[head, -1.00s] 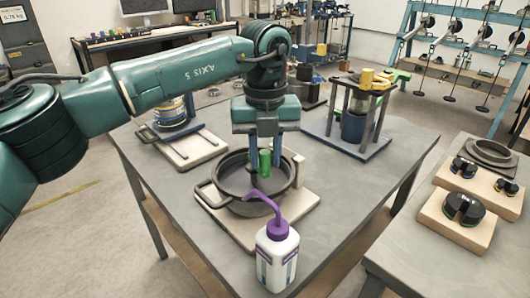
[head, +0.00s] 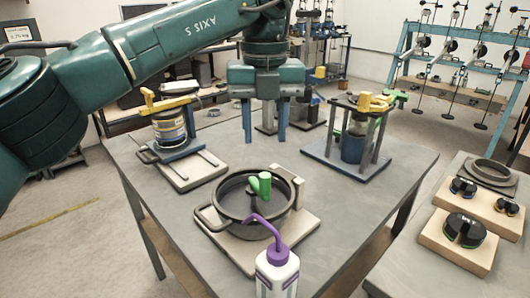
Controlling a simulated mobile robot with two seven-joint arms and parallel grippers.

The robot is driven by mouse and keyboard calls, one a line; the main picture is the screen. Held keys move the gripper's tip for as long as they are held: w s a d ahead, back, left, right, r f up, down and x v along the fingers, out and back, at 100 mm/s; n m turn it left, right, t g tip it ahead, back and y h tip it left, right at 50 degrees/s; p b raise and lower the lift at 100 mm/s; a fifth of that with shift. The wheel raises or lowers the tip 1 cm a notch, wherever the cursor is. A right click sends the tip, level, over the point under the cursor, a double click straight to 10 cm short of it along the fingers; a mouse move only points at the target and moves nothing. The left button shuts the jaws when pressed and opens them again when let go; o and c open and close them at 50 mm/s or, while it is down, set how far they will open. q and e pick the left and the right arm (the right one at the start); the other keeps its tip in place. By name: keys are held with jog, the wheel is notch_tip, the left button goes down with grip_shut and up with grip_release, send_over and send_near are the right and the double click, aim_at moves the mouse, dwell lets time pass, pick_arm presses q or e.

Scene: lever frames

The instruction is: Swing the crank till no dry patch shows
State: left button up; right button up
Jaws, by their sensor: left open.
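A round dark pan (head: 213,222) with side handles sits on a pale board (head: 310,222) near the front of the table. A crank with an upright green grip (head: 261,186) stands inside the pan. The pan floor looks evenly dark grey, and I cannot make out a dry patch. My left gripper (head: 265,138) is open and empty, pointing down, above and beyond the pan. Its fingers are apart from the green grip. My right gripper is not in view.
A white bottle (head: 278,275) with a purple spout stands in front of the pan, its spout close to the pan's rim. A yellow-topped canister device (head: 172,128) stands back left, a framed yellow-and-green device (head: 356,145) back right. A side table (head: 400,262) holds knob boards.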

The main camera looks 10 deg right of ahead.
pick_arm(q)
jog(key=shift+r, duration=1.5)
